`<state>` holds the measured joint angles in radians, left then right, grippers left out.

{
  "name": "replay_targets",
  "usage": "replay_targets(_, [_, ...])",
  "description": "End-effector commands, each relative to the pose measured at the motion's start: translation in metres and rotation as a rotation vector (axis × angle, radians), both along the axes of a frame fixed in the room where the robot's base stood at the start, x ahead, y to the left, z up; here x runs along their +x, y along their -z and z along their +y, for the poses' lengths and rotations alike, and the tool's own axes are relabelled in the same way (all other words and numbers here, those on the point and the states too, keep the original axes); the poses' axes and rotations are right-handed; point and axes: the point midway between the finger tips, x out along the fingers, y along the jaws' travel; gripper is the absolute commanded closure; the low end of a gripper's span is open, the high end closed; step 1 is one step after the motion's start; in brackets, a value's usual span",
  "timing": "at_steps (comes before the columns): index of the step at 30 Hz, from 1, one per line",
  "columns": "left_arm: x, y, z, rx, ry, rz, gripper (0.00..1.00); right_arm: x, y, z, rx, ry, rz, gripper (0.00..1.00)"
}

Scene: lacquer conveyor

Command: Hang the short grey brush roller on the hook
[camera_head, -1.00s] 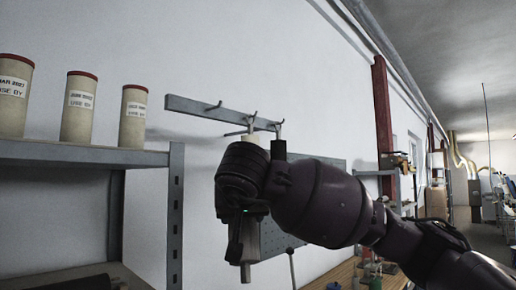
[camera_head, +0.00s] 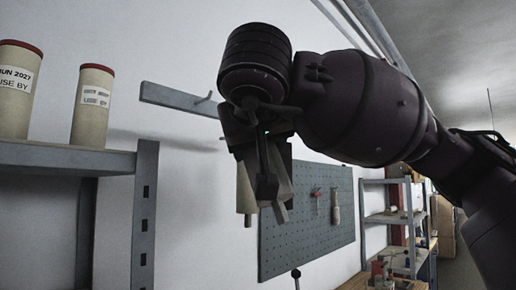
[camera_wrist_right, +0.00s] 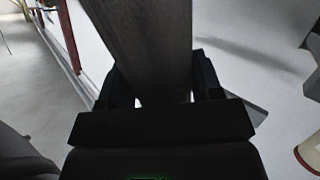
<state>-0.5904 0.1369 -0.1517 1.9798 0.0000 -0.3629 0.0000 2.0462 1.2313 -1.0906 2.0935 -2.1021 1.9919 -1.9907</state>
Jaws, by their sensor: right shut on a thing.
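My right gripper (camera_head: 262,175) is shut on a grey, long-shaped thing, which I take to be the short grey brush roller (camera_wrist_right: 145,45). In the head view its pale lower end (camera_head: 245,195) hangs below my fingers; the upper part is hidden behind my wrist. The grey wall rail (camera_head: 165,97) carries a hook (camera_head: 205,97) at the upper left of my gripper. My gripper and wrist cover the right part of the rail. I cannot tell how far the roller is from the hooks. My left gripper is not in view.
Two labelled beige cylinders with red tops (camera_head: 93,100) stand on a grey metal shelf (camera_head: 60,156) at left. A perforated tool board (camera_head: 295,235) hangs on the wall below right. A workbench with tools (camera_head: 385,270) and further shelves (camera_head: 390,220) are at right.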

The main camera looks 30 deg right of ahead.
Motion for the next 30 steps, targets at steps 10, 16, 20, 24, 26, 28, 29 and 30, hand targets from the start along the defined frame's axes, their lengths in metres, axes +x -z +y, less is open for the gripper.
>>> replay_targets(10, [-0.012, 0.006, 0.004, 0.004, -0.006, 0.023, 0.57, 0.002, -0.002, 0.001, -0.008, 0.000, -0.005, 0.72])
replay_targets(16, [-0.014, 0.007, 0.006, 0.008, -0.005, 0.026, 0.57, 0.010, -0.001, 0.004, -0.007, 0.000, -0.003, 0.72])
replay_targets(20, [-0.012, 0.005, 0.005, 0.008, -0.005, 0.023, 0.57, 0.016, 0.000, 0.007, -0.008, 0.000, -0.004, 0.72])
replay_targets(24, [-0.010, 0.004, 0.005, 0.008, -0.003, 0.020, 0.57, 0.023, 0.001, 0.009, -0.007, 0.001, -0.003, 0.72])
replay_targets(26, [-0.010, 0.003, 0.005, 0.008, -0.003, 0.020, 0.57, 0.025, 0.001, 0.010, -0.008, 0.001, -0.003, 0.72])
replay_targets(28, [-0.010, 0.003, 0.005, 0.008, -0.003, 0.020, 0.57, 0.028, 0.001, 0.011, -0.008, 0.001, -0.003, 0.72])
replay_targets(29, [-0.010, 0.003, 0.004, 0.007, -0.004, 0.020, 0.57, 0.030, 0.001, 0.012, -0.008, 0.000, -0.004, 0.72])
replay_targets(30, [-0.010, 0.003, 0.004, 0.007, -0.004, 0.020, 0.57, 0.032, 0.002, 0.012, -0.008, 0.000, -0.004, 0.72])
